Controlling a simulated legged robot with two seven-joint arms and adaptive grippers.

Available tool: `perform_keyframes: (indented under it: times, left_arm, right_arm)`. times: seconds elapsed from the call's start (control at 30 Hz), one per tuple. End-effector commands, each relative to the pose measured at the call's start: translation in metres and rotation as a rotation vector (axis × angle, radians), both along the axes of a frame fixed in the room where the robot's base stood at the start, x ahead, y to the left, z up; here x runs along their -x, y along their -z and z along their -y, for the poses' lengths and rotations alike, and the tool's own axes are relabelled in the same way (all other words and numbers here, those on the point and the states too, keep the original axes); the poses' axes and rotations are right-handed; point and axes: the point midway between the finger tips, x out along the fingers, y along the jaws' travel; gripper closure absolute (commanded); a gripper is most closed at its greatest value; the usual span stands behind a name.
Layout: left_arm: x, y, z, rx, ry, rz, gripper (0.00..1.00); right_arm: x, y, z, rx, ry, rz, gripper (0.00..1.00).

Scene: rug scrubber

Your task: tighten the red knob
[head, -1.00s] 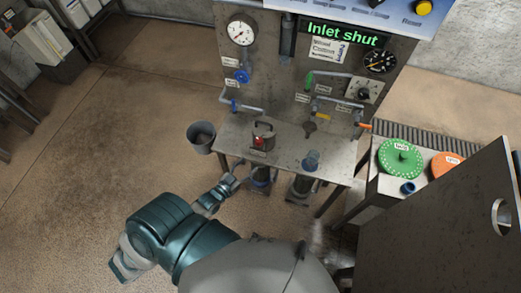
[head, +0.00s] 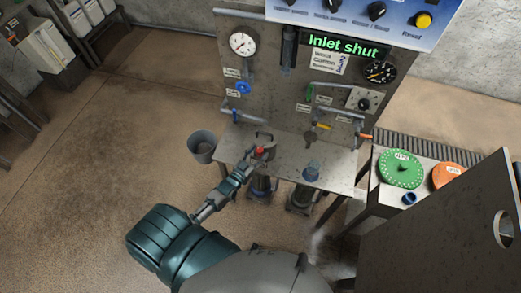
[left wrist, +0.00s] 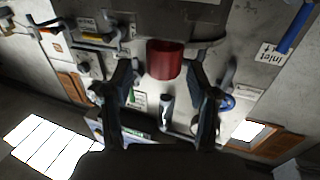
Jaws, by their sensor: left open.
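The red knob (head: 260,151) sits on a dark clamp-like fixture (head: 267,138) at the left part of the metal bench. In the left wrist view the red knob (left wrist: 164,60) shows as a plain red cylinder between my fingertips. My left gripper (head: 251,163) reaches in from the lower left, close to the knob. It is open, with one finger on each side of the knob in the left wrist view (left wrist: 161,75). I cannot tell whether either finger touches it. My right gripper is not in view.
The metal bench (head: 290,165) carries a blue fitting (head: 311,168). Behind stands a panel with a white gauge (head: 242,44), blue valve (head: 243,88), pipes and a display reading "Inlet shut" (head: 342,47). A grey bucket (head: 201,146) stands left. A dark board (head: 440,235) blocks the lower right.

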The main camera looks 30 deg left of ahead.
Motion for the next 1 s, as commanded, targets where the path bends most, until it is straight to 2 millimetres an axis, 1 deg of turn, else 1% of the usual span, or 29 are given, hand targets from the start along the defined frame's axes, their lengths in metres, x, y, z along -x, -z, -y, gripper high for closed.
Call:
perform_keyframes:
  times: [0.03,0.17,0.33,0.47,0.5,0.57,0.6,0.67,0.7,0.73,1.0]
  left_arm:
    - [-0.007,0.0,0.001,0.0,0.0,0.001,0.4]
    - [-0.016,0.0,0.001,0.0,0.0,0.0,0.4]
    - [-0.019,0.001,0.002,-0.001,0.0,-0.001,0.4]
    - [-0.019,0.0,0.002,-0.001,0.0,-0.001,0.4]
    - [-0.019,0.0,0.002,-0.001,0.0,-0.001,0.45]
    - [-0.019,0.0,0.003,-0.002,0.001,-0.001,0.6]
    - [-0.019,0.0,0.003,-0.002,0.001,-0.001,0.7]
    - [-0.019,0.0,0.003,-0.002,0.0,-0.001,0.85]
    - [-0.019,0.0,0.003,-0.002,0.0,-0.001,0.95]
    - [-0.019,0.0,0.003,-0.002,0.001,-0.001,1.0]
    - [-0.019,-0.001,0.003,0.003,-0.02,0.0,1.0]
  right_arm:
    - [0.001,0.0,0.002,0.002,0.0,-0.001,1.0]
    - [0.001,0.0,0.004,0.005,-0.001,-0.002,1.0]
    - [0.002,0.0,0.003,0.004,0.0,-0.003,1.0]
    - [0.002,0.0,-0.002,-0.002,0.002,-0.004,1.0]
    - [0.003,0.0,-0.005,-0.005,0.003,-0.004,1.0]
    - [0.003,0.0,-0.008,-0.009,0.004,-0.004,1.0]
    - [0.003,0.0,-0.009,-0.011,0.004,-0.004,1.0]
    - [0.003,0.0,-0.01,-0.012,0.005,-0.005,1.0]
    - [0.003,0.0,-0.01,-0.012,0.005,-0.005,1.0]
    - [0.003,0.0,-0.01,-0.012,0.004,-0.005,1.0]
    - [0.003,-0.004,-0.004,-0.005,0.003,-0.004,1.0]
